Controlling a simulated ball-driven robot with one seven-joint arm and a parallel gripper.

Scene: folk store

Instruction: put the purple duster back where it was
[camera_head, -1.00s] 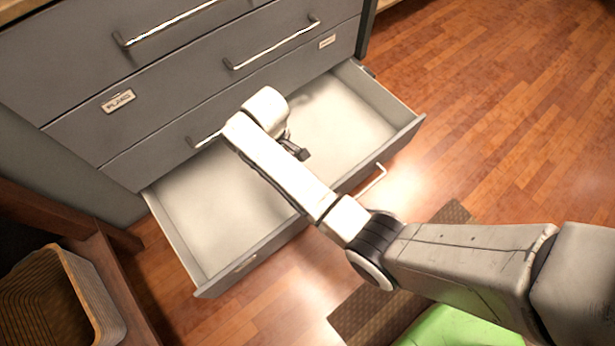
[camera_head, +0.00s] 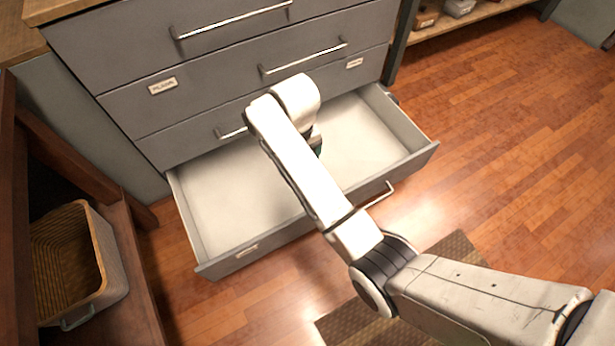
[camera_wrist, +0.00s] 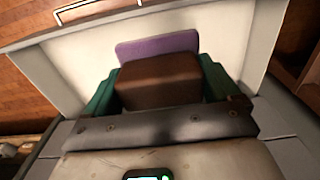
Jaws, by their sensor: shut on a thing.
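The purple duster shows in the wrist view as a brown block (camera_wrist: 160,82) with a purple part (camera_wrist: 157,45) along its far side. My gripper (camera_wrist: 161,88) is shut on it, with a green finger at either side of the brown block. The open bottom drawer (camera_head: 232,196) has a pale, empty-looking floor, which also shows behind the duster in the wrist view (camera_wrist: 85,62). In the head view my wrist is over the drawer's middle and hides the duster and most of the gripper. I cannot tell whether the duster touches the drawer floor.
The grey cabinet (camera_head: 215,78) has closed drawers with bar handles above the open one. A wicker basket (camera_head: 107,262) sits on a wooden shelf at left. A brown mat (camera_head: 345,325) lies on the wooden floor. Floor is clear at right.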

